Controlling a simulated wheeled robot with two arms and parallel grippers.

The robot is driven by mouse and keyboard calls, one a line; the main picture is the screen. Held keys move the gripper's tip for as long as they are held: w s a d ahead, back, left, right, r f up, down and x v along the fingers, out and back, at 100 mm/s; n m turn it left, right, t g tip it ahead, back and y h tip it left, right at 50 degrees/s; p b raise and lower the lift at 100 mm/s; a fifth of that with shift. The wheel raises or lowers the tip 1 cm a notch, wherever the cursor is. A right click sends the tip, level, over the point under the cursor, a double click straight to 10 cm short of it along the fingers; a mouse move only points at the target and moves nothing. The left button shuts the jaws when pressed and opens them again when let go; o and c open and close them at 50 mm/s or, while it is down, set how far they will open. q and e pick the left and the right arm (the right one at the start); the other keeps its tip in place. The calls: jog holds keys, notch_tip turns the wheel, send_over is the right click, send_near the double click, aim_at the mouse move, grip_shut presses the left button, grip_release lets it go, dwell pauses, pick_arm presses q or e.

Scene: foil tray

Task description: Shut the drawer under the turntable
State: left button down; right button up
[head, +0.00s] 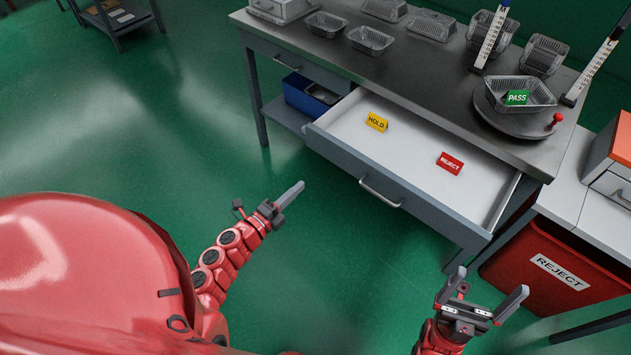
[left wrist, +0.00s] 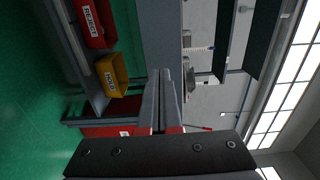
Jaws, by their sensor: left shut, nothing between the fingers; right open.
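The drawer (head: 400,150) under the turntable (head: 512,122) stands pulled well out from the grey table. Its grey front has a bar handle (head: 381,192). A yellow HOLD tag (head: 376,121) and a red REJECT tag (head: 450,163) lie inside it. My left gripper (head: 291,194) is shut and empty, in front of the drawer's left part and apart from it. Its closed fingers also show in the left wrist view (left wrist: 160,97). My right gripper (head: 491,284) is open and empty, in front of the drawer's right end and apart from it.
A foil tray (head: 503,104) with a green PASS tag (head: 517,97) sits on the turntable. More foil trays stand on the table top (head: 420,75). A red REJECT bin (head: 530,297) stands right of the drawer. Green floor is clear before the drawer.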

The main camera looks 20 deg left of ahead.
pick_arm(q)
jog(key=p+x, duration=0.1)
jog(key=x, duration=1)
jog(key=shift+w+d+r+p, duration=0.2)
jog(key=shift+p, duration=0.15)
jog(key=shift+w+f, duration=0.15)
jog(key=shift+w, duration=0.2)
jog(key=shift+w+d, duration=0.25)
jog(key=shift+w, duration=0.25)
jog(key=b, duration=1)
send_near(374, 120)
jog(key=x, duration=0.3)
jog(key=shift+w+d+f, duration=0.15)
jog(key=shift+w, duration=0.2)
jog(key=b+x, duration=0.8)
jog(key=b, duration=0.3)
jog(key=shift+w, duration=0.35)
jog(key=shift+w+d+b, duration=0.15)
jog(key=shift+w+b, duration=0.4)
jog(key=shift+b, duration=0.35)
jog(key=shift+d+r, duration=0.1)
jog(key=shift+r, duration=0.55)
